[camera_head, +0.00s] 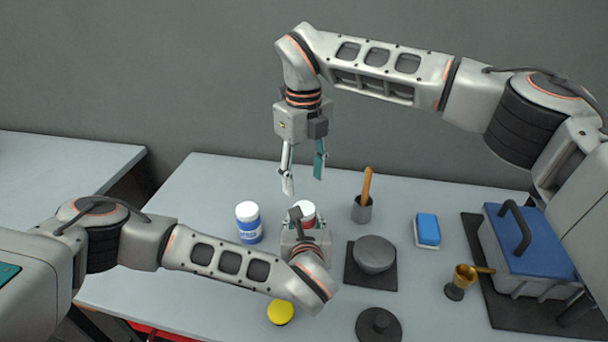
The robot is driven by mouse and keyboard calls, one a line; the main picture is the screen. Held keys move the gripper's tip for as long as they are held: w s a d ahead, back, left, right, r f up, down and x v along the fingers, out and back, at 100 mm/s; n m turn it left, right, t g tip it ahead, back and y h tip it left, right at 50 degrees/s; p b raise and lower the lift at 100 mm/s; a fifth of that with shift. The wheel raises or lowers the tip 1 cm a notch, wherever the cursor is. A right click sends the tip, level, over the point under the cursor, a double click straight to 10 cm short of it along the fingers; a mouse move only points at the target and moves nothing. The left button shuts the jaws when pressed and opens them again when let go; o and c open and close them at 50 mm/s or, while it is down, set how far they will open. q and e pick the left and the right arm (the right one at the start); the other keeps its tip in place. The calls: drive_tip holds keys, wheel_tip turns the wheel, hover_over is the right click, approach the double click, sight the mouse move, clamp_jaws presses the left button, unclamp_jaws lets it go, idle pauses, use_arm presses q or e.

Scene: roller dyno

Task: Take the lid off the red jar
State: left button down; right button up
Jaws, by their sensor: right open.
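The red jar (309,223) with its white lid (306,208) stands on the table near the middle of the head view. My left gripper (297,220) is in front of the jar and hides most of its body. Its fingers are mostly hidden, so I cannot tell whether they touch or hold the jar. The lid sits on top of the jar. My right gripper (304,180) hangs above and behind the jar in the picture, fingers pointing down, open and empty.
A blue jar with a white lid (248,222) stands to the left. A yellow lid (280,312) is in front.

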sight(304, 208)
drive_tip(key=m, duration=1.4)
drive_tip(key=shift+m, duration=0.3)
drive_tip(key=m, duration=0.3)
drive_tip(key=shift+m, duration=0.3)
drive_tip(key=m, duration=0.3)
drive_tip(key=shift+m, duration=0.4)
drive_tip(key=m, duration=0.5)
drive_tip(key=shift+m, duration=0.3)
drive_tip(key=shift+f, duration=4)
drive_tip(key=shift+c, duration=0.3)
